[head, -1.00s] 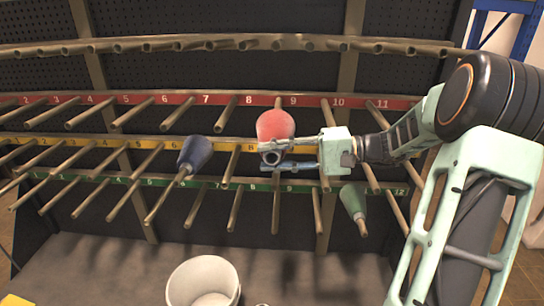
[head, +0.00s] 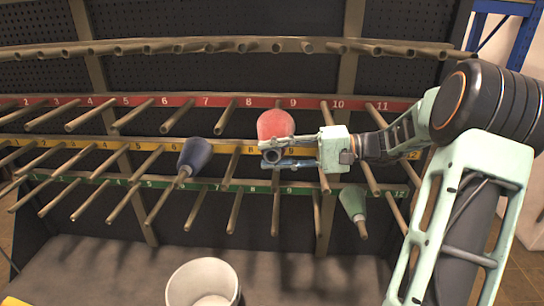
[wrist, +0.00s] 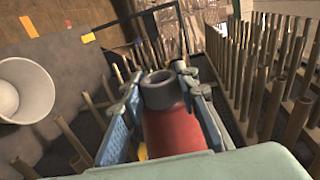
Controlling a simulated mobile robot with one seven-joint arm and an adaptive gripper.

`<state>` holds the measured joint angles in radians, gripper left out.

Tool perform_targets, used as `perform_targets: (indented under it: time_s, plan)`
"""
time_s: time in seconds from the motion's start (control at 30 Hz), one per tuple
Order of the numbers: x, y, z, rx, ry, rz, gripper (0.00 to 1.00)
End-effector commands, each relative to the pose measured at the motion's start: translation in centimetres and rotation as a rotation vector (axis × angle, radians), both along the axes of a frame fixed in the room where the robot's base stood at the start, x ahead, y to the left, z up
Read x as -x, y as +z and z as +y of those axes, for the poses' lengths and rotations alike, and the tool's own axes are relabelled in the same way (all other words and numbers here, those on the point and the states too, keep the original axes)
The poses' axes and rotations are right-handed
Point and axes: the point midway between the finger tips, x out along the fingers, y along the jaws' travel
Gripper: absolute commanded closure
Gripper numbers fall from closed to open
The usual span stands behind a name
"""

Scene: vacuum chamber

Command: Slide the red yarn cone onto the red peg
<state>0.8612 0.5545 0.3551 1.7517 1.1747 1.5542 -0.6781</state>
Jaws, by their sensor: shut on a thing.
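The red yarn cone (head: 275,124) is held in front of the rack's red strip (head: 184,99), near numbers 8 and 9. Its wide red end faces the rack and its grey narrow end, with an open hole, faces the head camera. My gripper (head: 270,154) comes from the right and is shut on the cone's grey narrow end. In the wrist view the two fingers clasp the grey collar, with the red body (wrist: 170,134) below it. The cone hides what is behind it, so I cannot tell whether a peg enters its wide end.
A blue cone (head: 195,154) sits on a peg left of my gripper; a green cone (head: 352,201) sits on a peg at lower right. Bare pegs project around the held cone.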

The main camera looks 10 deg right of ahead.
Motion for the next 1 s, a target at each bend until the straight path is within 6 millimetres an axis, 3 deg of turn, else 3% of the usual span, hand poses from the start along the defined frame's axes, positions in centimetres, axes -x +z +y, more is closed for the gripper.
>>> perform_targets:
  time_s: [1.0]
  plan:
    - [-3.1, 0.0, -1.0, 0.0, 0.0, -0.002, 1.0]
